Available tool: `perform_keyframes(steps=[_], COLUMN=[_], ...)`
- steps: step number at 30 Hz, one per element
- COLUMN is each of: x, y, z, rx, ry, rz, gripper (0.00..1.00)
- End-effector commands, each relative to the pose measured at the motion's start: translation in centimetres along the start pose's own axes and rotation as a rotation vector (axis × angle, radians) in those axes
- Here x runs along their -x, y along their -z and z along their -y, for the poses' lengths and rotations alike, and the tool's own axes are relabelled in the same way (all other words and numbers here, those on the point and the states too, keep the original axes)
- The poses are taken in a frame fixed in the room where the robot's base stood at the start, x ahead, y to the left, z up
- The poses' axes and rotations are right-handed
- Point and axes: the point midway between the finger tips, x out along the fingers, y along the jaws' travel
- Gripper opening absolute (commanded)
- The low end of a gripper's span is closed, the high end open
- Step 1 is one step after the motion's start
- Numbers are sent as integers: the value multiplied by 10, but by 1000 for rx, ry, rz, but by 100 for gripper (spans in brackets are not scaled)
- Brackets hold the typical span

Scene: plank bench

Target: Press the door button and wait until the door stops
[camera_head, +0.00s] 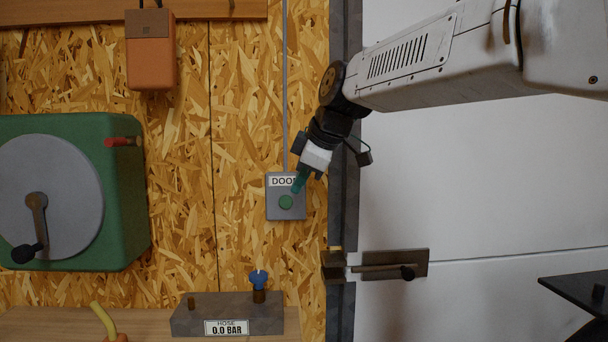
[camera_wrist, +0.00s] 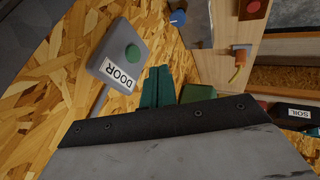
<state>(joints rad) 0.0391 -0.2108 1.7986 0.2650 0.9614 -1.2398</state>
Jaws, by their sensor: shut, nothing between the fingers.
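The door button (camera_head: 286,202) is a round green button on a grey box (camera_head: 272,212) labelled DOOR, fixed to the chipboard wall. In the wrist view the green button (camera_wrist: 132,52) and its box (camera_wrist: 107,64) show at upper left, uncovered. My gripper (camera_head: 298,185) has green fingers, shut and empty, just above the button in the head view. In the wrist view my fingers (camera_wrist: 157,84) are to the lower right of the button and appear apart from it. The white door (camera_head: 470,190) stands at the right with a latch handle (camera_head: 392,265); its seam beside the dark frame looks closed.
A green hose reel box (camera_head: 125,215) with a crank is at left. An orange box (camera_head: 150,60) hangs above. A HOSE gauge block (camera_head: 215,313) with a blue knob (camera_head: 259,279) sits on the bench below. The wall around the button is clear.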

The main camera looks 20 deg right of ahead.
Motion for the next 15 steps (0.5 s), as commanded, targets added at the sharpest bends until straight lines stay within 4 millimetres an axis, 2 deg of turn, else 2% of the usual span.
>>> perform_keyframes(steps=[3,8,12,15], x=[-29,-61,-71,-75], y=[0,0,0,-1], z=[1,1,-20,-28], rx=[0,0,-1,-1], ry=[6,4,1,1], rz=[2,2,2,1], gripper=[0,0,0,0])
